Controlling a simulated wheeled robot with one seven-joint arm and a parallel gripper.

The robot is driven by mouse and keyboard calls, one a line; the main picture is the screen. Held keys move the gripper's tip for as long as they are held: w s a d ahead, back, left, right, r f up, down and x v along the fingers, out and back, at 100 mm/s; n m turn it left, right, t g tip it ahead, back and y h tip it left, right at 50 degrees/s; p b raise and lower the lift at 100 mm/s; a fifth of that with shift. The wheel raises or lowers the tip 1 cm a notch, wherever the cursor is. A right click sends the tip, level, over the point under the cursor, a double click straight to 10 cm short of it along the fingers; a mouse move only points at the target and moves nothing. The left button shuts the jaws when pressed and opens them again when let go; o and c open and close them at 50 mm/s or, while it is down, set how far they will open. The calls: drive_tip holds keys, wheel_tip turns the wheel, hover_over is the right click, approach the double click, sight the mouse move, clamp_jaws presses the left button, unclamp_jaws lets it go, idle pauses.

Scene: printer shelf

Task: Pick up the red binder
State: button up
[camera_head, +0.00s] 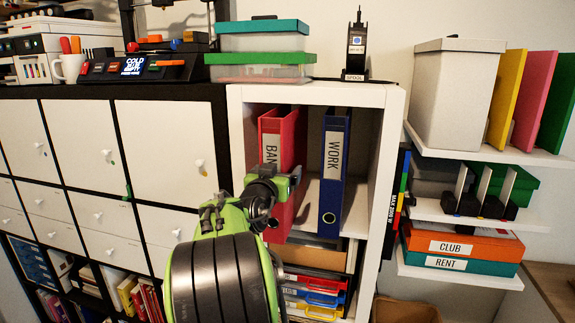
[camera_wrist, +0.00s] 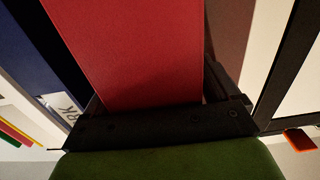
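The red binder (camera_head: 292,135) stands upright in the white shelf's upper compartment, its white label partly hidden by my gripper. My gripper (camera_head: 284,183) is at the lower part of its spine. In the wrist view, the red spine (camera_wrist: 140,45) fills the space in front of the black palm, between the two finger sides (camera_wrist: 165,103). A narrow dark gap shows on the spine's right, so the gripper looks open around the binder. The fingertips are hidden, and contact is not clear.
A blue binder (camera_head: 333,170) labelled WORK stands close to the right, with a gap between. The white shelf's side walls (camera_head: 381,150) bound the compartment. Trays (camera_head: 315,295) sit below. Teal and green boxes (camera_head: 262,50) and a black spool device (camera_head: 356,50) stand on top.

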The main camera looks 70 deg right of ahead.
clamp_jaws()
drive_tip(key=shift+r, duration=0.1)
idle(0.3)
drive_tip(key=shift+r, duration=0.1)
